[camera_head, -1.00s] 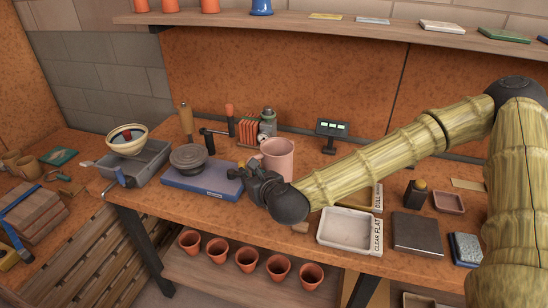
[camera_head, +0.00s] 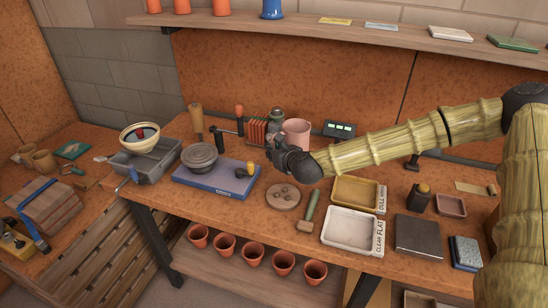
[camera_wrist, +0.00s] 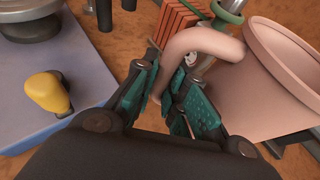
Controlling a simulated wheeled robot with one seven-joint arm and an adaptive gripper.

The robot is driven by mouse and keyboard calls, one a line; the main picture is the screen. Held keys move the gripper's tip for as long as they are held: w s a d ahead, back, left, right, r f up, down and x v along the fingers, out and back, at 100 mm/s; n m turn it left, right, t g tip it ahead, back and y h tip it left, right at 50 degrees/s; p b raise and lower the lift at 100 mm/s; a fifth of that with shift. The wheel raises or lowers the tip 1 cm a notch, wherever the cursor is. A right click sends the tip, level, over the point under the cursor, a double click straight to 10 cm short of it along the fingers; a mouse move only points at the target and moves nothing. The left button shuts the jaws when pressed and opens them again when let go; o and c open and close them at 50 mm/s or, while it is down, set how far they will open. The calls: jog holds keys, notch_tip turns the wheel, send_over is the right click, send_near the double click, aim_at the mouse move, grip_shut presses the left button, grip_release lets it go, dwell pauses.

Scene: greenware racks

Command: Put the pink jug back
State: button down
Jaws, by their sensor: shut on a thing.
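The pink jug (camera_head: 297,131) is near the back of the bench, left of the small display box. In the wrist view the jug (camera_wrist: 275,95) fills the right side, with its curved handle reaching left. My gripper (camera_head: 277,150) is shut on that handle; in the wrist view its green finger pads (camera_wrist: 168,98) lie on both sides of the handle. My gripper hides part of the jug in the head view. I cannot tell whether the jug's base touches the bench.
Close by are orange slabs in a rack (camera_head: 256,131), a grey-green bottle (camera_head: 277,118) and the display box (camera_head: 340,130). A blue board (camera_head: 215,187) bears a grey wheel and a yellow-knobbed tool. A round board (camera_head: 283,197) and trays (camera_head: 350,230) lie nearer the front.

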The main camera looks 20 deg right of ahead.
jog(key=shift+f+p, duration=0.55)
jog(key=shift+f, duration=1.15)
jog(key=shift+f, duration=0.15)
jog(key=c, duration=1.5)
grip_release()
jog(key=shift+s, duration=0.1)
jog(key=b+v, duration=0.2)
jog(key=v, duration=1)
